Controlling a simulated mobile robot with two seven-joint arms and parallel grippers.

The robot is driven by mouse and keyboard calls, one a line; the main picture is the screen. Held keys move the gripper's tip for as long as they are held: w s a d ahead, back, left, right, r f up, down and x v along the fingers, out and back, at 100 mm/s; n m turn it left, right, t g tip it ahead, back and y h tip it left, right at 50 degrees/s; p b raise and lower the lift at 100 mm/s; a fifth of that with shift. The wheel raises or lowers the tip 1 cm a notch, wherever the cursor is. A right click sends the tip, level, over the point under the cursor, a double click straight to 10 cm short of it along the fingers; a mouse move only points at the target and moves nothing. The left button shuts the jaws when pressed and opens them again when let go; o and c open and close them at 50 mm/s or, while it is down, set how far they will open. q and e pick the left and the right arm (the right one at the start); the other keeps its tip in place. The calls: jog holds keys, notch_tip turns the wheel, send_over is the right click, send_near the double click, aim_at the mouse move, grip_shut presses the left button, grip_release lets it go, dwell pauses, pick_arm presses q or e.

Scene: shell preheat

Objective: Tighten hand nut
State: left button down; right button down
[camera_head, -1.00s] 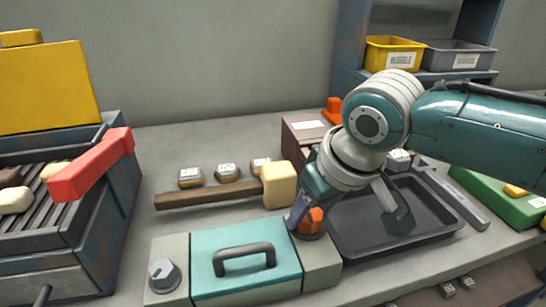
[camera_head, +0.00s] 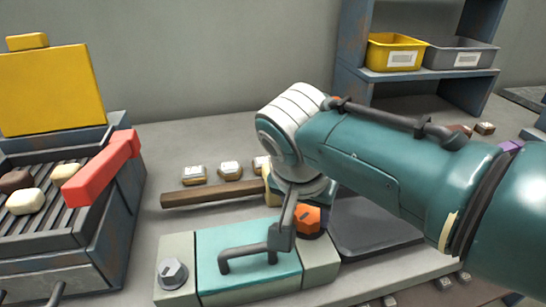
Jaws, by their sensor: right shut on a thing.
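The orange hand nut (camera_head: 307,218) sits on the right grey end block of a teal box (camera_head: 235,255) with a dark handle. My right gripper (camera_head: 303,222) comes down over this end and is shut on the nut. One dark finger shows at the nut's left near side, in front of the box's right end. The other finger is hidden behind the nut and my wrist. My left gripper is out of view.
A grey dial (camera_head: 173,272) is on the box's left end. A mallet's wooden handle (camera_head: 212,193) lies behind the box. A grill (camera_head: 62,235) with a red handle (camera_head: 97,168) stands left. A dark tray (camera_head: 372,233) lies right, partly under my arm.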

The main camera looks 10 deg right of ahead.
jog(key=m+b, duration=0.2)
jog(key=m+g+h+b, duration=0.1)
jog(key=shift+w+a+f, duration=0.1)
jog(key=shift+f, duration=0.15)
jog(key=shift+r+m+g+b, duration=0.2)
jog(key=shift+m+g+b, duration=0.2)
jog(key=shift+m+b, duration=1)
jog(key=shift+h, duration=0.3)
jog(key=shift+c, duration=1.2)
grip_release()
jog(key=shift+r, duration=0.1)
jog(key=p+v, duration=0.3)
jog(key=v, duration=0.6)
jog(key=shift+r+p, duration=0.3)
jog(key=shift+r, duration=0.1)
